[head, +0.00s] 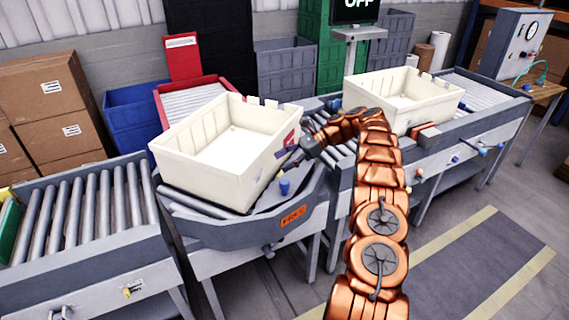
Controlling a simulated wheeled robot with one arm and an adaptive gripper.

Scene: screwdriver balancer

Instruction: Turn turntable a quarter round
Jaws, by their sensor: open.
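The turntable (232,232) is a grey roller unit with a rounded front rim and an orange label, between two roller conveyors. A cream crate (200,178) sits on it, empty inside as far as I see, skewed to the conveyor line. A blue knob (284,187) stands on the turntable's front right rim. My gripper (290,160) is open at the crate's right side, close to the crate wall and above the knob. I cannot tell whether it touches either. My copper-coloured arm hides part of the right conveyor.
A second cream crate (405,98) stands on the right conveyor (490,92). The left conveyor (95,212) has bare rollers and a green item at its left end. A red-framed roller lane (190,98) lies behind the turntable. Floor at the front right is clear.

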